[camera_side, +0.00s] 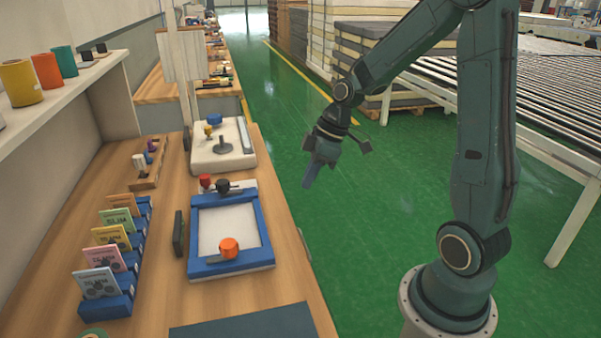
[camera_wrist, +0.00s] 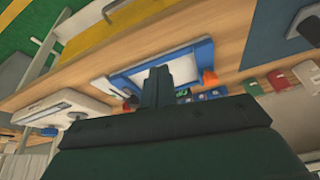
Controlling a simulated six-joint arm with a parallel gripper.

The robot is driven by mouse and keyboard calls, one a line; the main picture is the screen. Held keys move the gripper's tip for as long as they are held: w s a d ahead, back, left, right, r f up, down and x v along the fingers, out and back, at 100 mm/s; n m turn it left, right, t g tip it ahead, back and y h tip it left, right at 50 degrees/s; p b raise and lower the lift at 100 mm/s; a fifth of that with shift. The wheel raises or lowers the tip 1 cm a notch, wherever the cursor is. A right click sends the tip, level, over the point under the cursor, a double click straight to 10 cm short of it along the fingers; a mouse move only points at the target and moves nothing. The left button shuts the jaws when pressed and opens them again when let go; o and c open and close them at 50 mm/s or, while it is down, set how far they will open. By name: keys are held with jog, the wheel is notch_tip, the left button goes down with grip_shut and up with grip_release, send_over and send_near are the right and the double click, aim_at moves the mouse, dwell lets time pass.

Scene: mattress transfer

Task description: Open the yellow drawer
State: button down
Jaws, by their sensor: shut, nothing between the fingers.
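A yellow panel (camera_wrist: 135,30), which looks like the drawer front, shows along the bench edge at the top of the wrist view. In the side view the bench face toward my arm is mostly hidden, and no yellow front shows; a thin grey bar (camera_side: 304,246) sticks out at the bench edge. My gripper (camera_side: 308,184) is shut and empty. It points down over the green floor, right of the bench and apart from it. Its closed fingers show in the wrist view (camera_wrist: 157,87).
The wooden bench (camera_side: 160,290) bears a blue-framed tray (camera_side: 195,240) with an orange knob (camera_side: 229,248), a white fixture (camera_side: 222,160), a card rack (camera_side: 120,305) and a dark blue mat (camera_side: 240,325). A shelf with cups is at left. Floor between bench and arm is clear.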

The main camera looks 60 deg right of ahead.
jog(key=shift+s+a+r, duration=0.3)
jog(key=shift+a+r, duration=0.2)
jog(key=shift+r, duration=0.1)
jog(key=shift+r, duration=0.1)
jog(key=s+a+r+m+t+h, duration=0.1)
jog(key=s+a+r+m, duration=0.2)
jog(key=s, duration=0.5)
jog(key=s+a+r+m+t+h, duration=0.1)
jog(key=s+a+r+m, duration=0.2)
jog(key=s+a+r, duration=0.2)
jog(key=shift+s+a+r+m+h, duration=0.3)
jog(key=shift+s+r+m+h, duration=0.1)
jog(key=shift+s+r, duration=1)
jog(key=shift+w, duration=0.2)
